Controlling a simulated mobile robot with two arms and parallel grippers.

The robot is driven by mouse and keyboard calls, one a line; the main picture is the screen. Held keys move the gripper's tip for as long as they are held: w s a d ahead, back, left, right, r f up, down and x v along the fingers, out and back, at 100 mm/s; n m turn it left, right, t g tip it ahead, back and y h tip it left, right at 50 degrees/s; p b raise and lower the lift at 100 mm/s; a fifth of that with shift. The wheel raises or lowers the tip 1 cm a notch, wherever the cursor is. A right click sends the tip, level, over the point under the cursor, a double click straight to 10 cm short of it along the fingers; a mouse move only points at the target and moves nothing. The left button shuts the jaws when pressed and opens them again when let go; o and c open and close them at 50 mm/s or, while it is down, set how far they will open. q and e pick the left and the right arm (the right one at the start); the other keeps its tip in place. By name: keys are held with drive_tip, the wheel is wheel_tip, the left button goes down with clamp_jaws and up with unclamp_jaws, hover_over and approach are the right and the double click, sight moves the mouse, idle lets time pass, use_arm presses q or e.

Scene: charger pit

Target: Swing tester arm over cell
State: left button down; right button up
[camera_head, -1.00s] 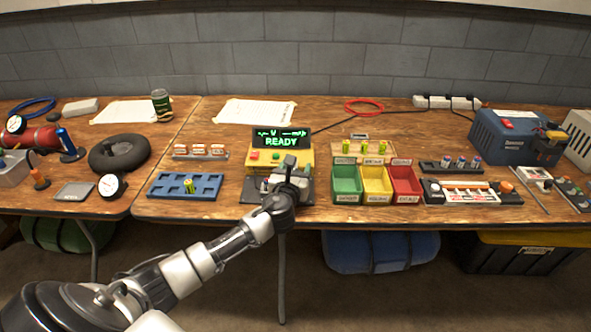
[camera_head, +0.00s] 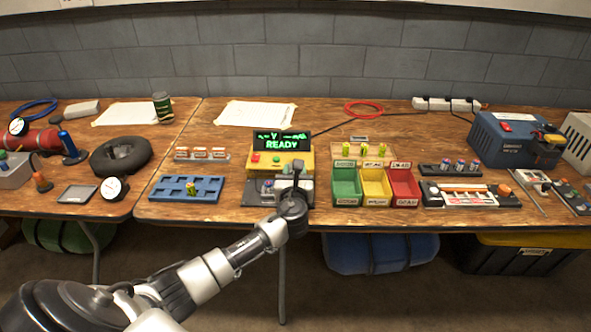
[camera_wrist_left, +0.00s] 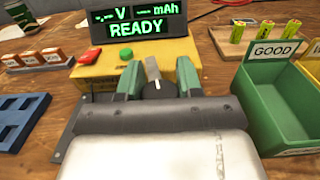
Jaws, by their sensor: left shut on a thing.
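The tester (camera_head: 294,159) is a yellow box with a dark plate in front. Its display (camera_head: 282,141) reads READY in green, and it also shows in the wrist view (camera_wrist_left: 126,27). My left gripper (camera_head: 297,176) is over the front of the tester. In the wrist view, its green-padded fingers (camera_wrist_left: 158,80) are shut on a grey upright piece (camera_wrist_left: 152,68), which looks like the tester arm's handle. A dark round part shows between the fingers. The gripper hides the cell seat, so I cannot tell whether a cell lies there. My right gripper is not in view.
Green (camera_head: 345,183), yellow (camera_head: 375,184) and red (camera_head: 403,183) bins stand close on the right, with upright green cells (camera_head: 363,151) behind. A blue tray (camera_head: 168,189) with one cell is on the left. Labelled blocks (camera_head: 200,153) stand behind it.

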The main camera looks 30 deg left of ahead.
use_arm(q)
drive_tip(key=shift+n+g+y+p, duration=0.4)
drive_tip(key=shift+n+g+y, duration=0.55)
drive_tip(key=shift+y, duration=0.25)
drive_tip(key=n+g+y, duration=0.2)
drive_tip(key=g, duration=0.1)
drive_tip(key=shift+s+a+n+y+p, duration=0.1)
drive_tip(key=shift+s+n+y+p, duration=0.05)
drive_tip(key=shift+n+y+p, duration=0.2)
drive_tip(key=n+g+y, duration=0.2)
drive_tip(key=g, duration=0.1)
drive_tip(key=shift+s+a, duration=0.1)
drive_tip(key=shift+s, duration=0.05)
drive_tip(key=shift+s+a+n+g+y+b, duration=0.15)
drive_tip(key=shift+n+g+y+b, duration=0.3)
drive_tip(key=shift+n+g, duration=1.35)
drive_tip(key=shift+s+g, duration=0.1)
drive_tip(key=shift+g, duration=0.35)
drive_tip(key=c, duration=0.7)
unclamp_jaws()
drive_tip(key=shift+c, duration=0.2)
